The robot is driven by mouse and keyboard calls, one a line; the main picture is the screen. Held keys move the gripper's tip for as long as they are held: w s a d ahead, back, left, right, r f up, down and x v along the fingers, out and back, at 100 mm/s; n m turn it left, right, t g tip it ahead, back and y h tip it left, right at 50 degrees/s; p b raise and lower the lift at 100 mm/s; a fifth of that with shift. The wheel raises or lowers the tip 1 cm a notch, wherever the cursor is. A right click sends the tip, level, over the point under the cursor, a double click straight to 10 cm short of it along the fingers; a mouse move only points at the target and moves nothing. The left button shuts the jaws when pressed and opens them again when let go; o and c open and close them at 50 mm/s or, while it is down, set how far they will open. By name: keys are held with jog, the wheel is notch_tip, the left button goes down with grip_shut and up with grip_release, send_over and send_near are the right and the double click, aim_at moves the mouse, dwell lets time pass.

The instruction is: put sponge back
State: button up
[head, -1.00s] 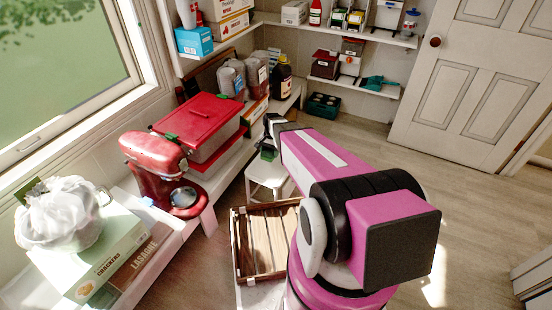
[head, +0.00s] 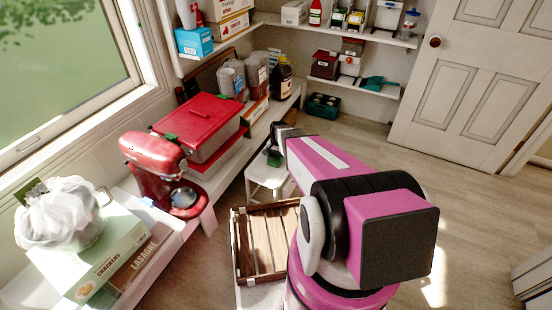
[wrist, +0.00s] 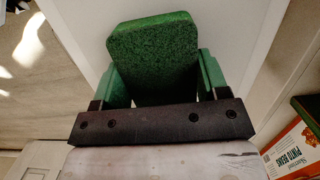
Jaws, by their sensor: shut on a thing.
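The green sponge (wrist: 152,48) is held between the green-padded fingers of my gripper (wrist: 155,85) in the wrist view. One end of it sticks out past the fingertips, over a plain white surface. In the head view my gripper (head: 275,150) is by the white step stool (head: 266,180), near the left shelf, with the sponge small and dark green at its tip. I cannot tell whether the sponge touches the white surface.
A wooden crate (head: 240,262) stands in front of the stool. The left shelf holds a red stand mixer (head: 150,165), a red-lidded bin (head: 205,115) and jars. A pinto beans box (wrist: 293,150) shows at right in the wrist view. Open floor lies to the right.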

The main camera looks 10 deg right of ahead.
jog(key=o, duration=0.8)
notch_tip(320, 180, up, 12)
jog(key=w+d, duration=0.1)
jog(key=s+r+n, duration=0.2)
jog(key=s+r, duration=0.2)
jog(key=s, duration=0.3)
jog(key=s+r+n+t, duration=0.1)
jog(key=s+r, duration=0.3)
jog(key=s, duration=0.4)
jog(key=s+a+r+n+h, duration=0.1)
jog(key=s+r+n, duration=0.3)
jog(key=s, duration=0.3)
jog(key=shift+s+r, duration=0.15)
jog(key=shift+r, duration=0.15)
